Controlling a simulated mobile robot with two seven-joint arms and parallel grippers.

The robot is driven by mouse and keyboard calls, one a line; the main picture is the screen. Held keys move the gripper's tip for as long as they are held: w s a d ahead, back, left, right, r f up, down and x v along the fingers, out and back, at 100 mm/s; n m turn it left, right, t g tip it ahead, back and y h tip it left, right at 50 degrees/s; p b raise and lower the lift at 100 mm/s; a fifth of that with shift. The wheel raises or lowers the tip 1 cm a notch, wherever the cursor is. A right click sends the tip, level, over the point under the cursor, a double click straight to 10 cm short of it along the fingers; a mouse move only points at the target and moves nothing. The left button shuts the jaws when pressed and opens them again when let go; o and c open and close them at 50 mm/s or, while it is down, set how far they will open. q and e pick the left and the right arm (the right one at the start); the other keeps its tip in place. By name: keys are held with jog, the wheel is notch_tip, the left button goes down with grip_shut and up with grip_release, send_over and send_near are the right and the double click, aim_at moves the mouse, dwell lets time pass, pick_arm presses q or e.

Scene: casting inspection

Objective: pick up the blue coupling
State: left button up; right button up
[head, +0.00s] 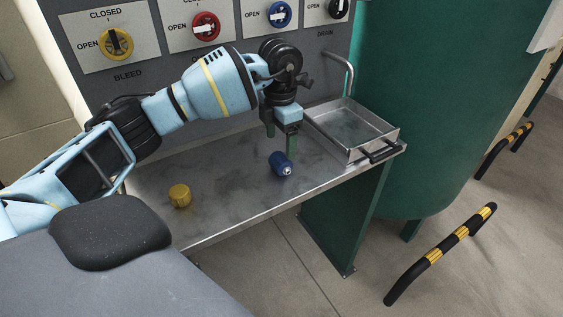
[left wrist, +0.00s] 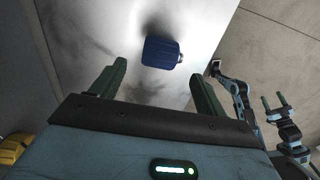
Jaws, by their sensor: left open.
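The blue coupling (head: 280,163) lies on its side on the grey metal bench, near its front edge, with a pale metal end facing the front right. My left gripper (head: 281,142) is just above and behind it, pointing down, open and empty. In the left wrist view the coupling (left wrist: 160,52) shows beyond the two green fingertips (left wrist: 157,68), roughly midway between them. It is not gripped. My right gripper (left wrist: 274,101) shows small at the right of the left wrist view, its two green fingers apart and nothing seen between them.
A yellow coupling (head: 180,196) stands on the bench (head: 225,215) to the left. A metal tray (head: 348,150) with a dark handle sits at the right end. A valve panel (head: 235,45) rises behind. Bench space between the two couplings is clear.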

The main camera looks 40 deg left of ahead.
aim_at(281, 157)
pick_arm(q)
jog(key=shift+f, duration=3.65)
jog(key=c, duration=1.2)
jog(key=shift+o, duration=0.2)
jog(key=shift+r, duration=0.1)
jog(key=shift+w+r, duration=0.1)
jog(key=shift+r, duration=0.7)
jog(key=shift+s+r, duration=0.2)
jog(key=shift+r, duration=0.3)
jog(key=shift+s+r, duration=0.15)
jog(key=shift+r, duration=0.3)
jog(key=s+d, duration=0.1)
jog(key=s, duration=0.4)
jog(key=s+d+r, duration=0.1)
jog(key=s+d, duration=0.1)
jog(key=s, duration=0.3)
jog(key=s+d, duration=0.1)
jog(key=s, duration=0.3)
jog(key=shift+s+d+r, duration=0.15)
jog(key=shift+s+r, duration=0.05)
jog(key=shift+s, duration=0.2)
